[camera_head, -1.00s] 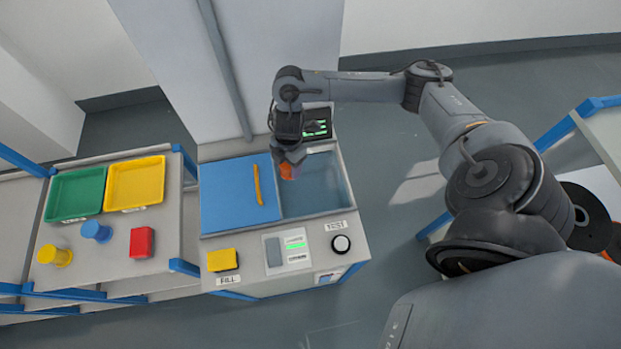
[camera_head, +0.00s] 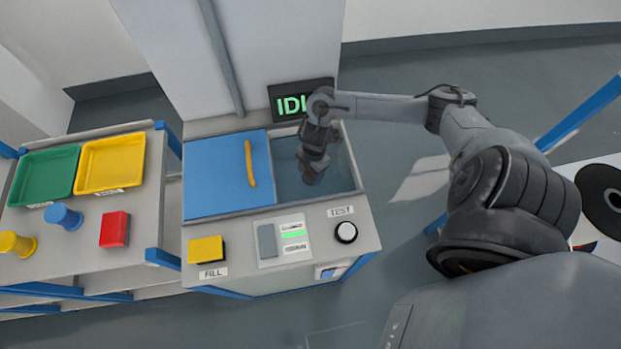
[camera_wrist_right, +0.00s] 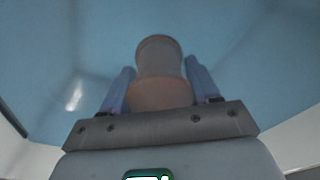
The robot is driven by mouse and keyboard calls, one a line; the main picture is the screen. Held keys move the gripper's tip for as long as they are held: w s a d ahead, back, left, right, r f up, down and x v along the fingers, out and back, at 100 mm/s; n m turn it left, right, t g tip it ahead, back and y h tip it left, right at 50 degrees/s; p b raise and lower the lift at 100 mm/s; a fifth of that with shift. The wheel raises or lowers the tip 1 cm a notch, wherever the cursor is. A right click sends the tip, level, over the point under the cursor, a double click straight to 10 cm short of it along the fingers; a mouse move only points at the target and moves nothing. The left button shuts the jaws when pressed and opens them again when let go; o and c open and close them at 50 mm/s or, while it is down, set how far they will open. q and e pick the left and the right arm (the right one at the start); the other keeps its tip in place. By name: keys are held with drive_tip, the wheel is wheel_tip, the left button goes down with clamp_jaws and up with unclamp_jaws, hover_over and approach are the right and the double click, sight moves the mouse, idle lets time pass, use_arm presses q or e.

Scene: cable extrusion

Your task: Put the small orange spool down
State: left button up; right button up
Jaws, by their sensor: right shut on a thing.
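My right gripper (camera_head: 312,176) reaches down into the open half of the machine's tank (camera_head: 343,172). In the right wrist view, its two bluish fingers (camera_wrist_right: 160,92) stand on either side of the small orange spool (camera_wrist_right: 160,62) and are shut on it. The spool looks dull orange-brown there, with the pale blue tank interior around it. In the head view the gripper hides the spool. I cannot tell whether the spool touches the tank floor. My left gripper is in no view.
A blue lid (camera_head: 225,185) with an orange handle (camera_head: 250,164) covers the tank's left half. A screen (camera_head: 300,100) stands behind. Yellow and green trays, spools and a red block sit left.

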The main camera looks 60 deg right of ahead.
sight(311, 180)
drive_tip(key=shift+f+b, duration=0.9)
drive_tip(key=shift+f, duration=1.75)
drive_tip(key=o, duration=1.1)
drive_tip(key=shift+f, duration=0.1)
